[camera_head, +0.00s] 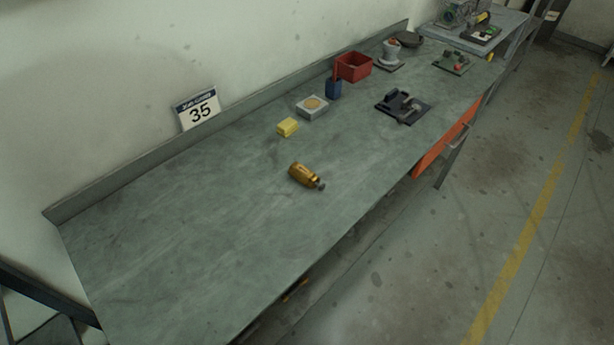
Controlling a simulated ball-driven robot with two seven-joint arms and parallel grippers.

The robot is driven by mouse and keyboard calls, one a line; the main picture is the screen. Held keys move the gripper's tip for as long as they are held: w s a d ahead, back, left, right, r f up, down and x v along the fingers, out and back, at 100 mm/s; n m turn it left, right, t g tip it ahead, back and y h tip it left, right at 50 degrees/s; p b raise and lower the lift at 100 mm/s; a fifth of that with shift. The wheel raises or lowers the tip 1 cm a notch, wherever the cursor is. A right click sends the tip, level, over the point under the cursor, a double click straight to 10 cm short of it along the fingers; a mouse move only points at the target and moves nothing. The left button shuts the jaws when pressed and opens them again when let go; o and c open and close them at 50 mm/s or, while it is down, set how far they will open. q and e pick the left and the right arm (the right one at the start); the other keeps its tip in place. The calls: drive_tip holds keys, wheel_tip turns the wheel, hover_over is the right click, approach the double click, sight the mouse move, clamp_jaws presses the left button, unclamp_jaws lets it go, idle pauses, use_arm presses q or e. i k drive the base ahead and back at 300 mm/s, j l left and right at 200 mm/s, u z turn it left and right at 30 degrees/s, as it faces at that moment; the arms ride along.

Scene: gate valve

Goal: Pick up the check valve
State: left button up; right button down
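A brass-coloured valve body with a grey end (305,176), which looks like the check valve, lies on its side on the grey-green workbench (190,240). It is near the middle of the view, its grey end pointing to the lower right. Nothing touches it. Neither of my grippers shows in the head view.
A yellow block (288,127), a grey box with a tan round top (312,107), a blue holder (333,89), a red bin (353,67) and a black fixture (403,106) stand farther back. A sign reading 35 (198,110) is at the wall. The bench's near left is clear.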

sight(304, 176)
drive_tip(key=i+l, duration=0.2)
drive_tip(key=l, duration=0.15)
drive_tip(key=i+l, duration=0.15)
drive_tip(key=l, duration=0.25)
drive_tip(key=i+l, duration=0.2)
drive_tip(key=l, duration=0.15)
